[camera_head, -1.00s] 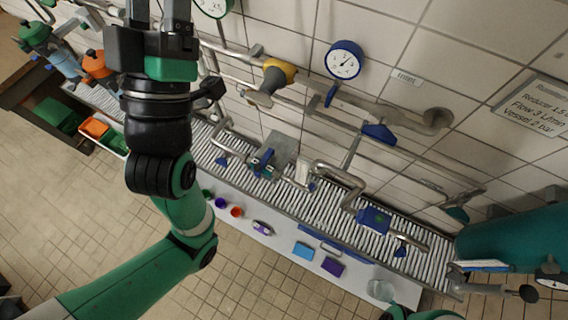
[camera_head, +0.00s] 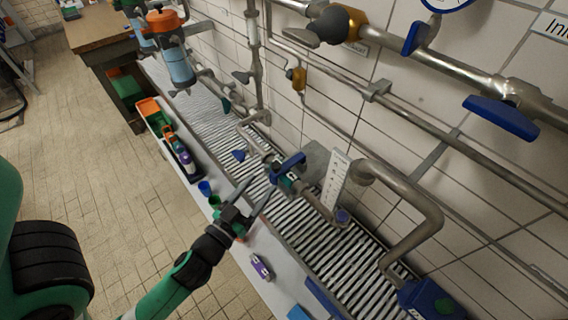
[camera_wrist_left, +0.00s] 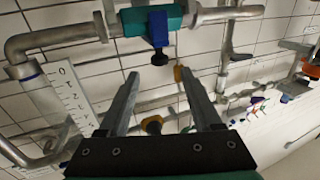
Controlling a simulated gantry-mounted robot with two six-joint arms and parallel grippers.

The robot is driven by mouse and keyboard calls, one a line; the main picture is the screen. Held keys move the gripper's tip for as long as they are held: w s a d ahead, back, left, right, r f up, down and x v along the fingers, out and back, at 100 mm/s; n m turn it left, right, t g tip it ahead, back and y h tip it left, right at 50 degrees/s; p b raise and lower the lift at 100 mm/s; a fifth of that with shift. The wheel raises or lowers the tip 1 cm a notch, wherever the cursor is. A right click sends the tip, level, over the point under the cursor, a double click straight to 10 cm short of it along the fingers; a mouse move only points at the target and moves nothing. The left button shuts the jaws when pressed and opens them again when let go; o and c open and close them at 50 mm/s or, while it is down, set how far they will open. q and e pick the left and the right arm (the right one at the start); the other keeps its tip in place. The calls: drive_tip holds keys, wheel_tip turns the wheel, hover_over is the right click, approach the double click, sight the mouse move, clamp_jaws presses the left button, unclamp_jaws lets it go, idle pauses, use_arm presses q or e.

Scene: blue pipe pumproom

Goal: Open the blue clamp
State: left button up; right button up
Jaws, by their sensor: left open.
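The blue clamp (camera_head: 289,164) is a blue lever piece on a teal fitting (camera_head: 286,182) in the low pipe, left of the white scale plate. In the left wrist view the clamp (camera_wrist_left: 158,30) hangs across the front of the teal fitting (camera_wrist_left: 178,19), with a dark knob at its lower end. My left gripper (camera_head: 260,188) is open and empty, short of the clamp and to its lower left in the head view. In the left wrist view the clamp lies ahead of the gap between the fingertips (camera_wrist_left: 157,75), apart from them. My right gripper is not in view.
A white scale plate (camera_head: 336,180) and a bent pipe (camera_head: 425,205) stand right of the clamp. A ribbed grating (camera_head: 215,118) runs below the pipes. The white ledge holds a purple item (camera_head: 261,267) and small cups (camera_head: 205,188). Tiled wall lies behind.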

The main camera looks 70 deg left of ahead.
sight(279, 162)
use_arm(q)
drive_tip(key=p+x, duration=0.3)
drive_tip(key=x, duration=0.7)
drive_tip(key=shift+w+a, duration=0.25)
drive_tip(key=shift+w, duration=0.05)
drive_tip(key=shift+w+a+p, duration=0.15)
drive_tip(key=shift+w+p, duration=0.1)
drive_tip(key=shift+p, duration=0.05)
clamp_jaws()
idle(0.6)
